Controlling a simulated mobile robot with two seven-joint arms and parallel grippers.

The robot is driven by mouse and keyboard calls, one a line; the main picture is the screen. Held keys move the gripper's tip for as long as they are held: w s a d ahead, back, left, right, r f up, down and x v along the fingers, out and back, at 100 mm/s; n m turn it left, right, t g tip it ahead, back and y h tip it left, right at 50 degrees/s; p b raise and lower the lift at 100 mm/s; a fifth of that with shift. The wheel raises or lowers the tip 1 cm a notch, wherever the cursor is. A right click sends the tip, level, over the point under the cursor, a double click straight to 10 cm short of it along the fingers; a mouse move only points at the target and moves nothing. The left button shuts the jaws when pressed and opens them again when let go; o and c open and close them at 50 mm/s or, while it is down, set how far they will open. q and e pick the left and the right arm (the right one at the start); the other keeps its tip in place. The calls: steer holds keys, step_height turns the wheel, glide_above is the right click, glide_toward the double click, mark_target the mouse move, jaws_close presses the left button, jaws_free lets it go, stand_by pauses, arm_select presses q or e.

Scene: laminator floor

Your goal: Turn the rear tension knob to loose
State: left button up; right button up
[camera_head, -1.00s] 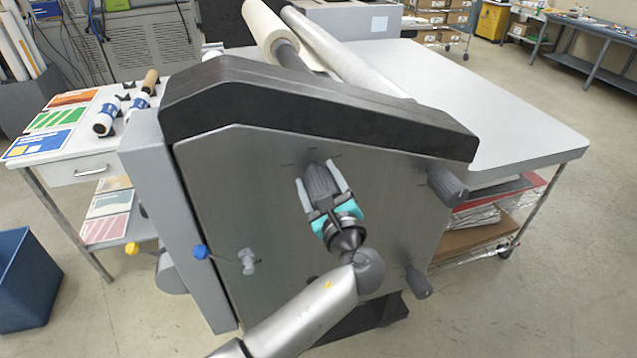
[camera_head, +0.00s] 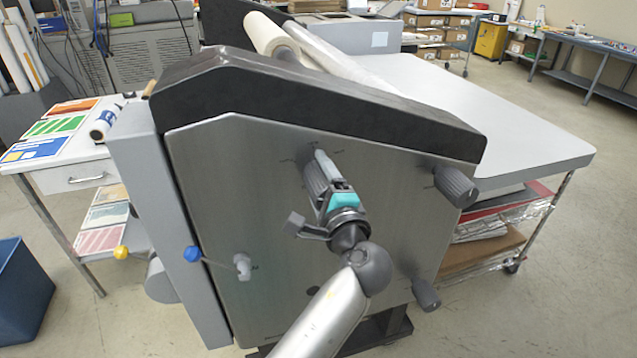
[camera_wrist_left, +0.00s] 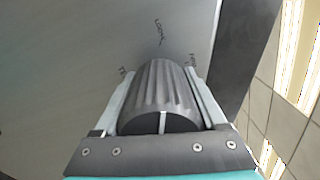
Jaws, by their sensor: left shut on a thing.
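A ribbed dark grey tension knob (camera_head: 315,182) sits on the upper part of the laminator's metal side panel (camera_head: 225,190). My left gripper (camera_head: 328,178) is shut on it, one finger on each side. In the left wrist view the knob (camera_wrist_left: 160,92) fills the space between the fingers. A white line on its face points up the picture, roughly toward the mark reading LOOSE (camera_wrist_left: 160,32). Two other labels beside the knob are partly hidden. From the frames I cannot tell whether this knob is the rear one. My right gripper is not in view.
Another dark knob (camera_head: 456,187) is at the panel's right edge, and a third (camera_head: 426,294) is lower right. A blue bin (camera_head: 22,290) stands on the floor at left.

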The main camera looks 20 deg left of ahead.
arm_select(q)
steer(key=shift+n, duration=0.5)
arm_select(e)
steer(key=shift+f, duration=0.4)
arm_select(q)
steer(key=o, duration=1.3)
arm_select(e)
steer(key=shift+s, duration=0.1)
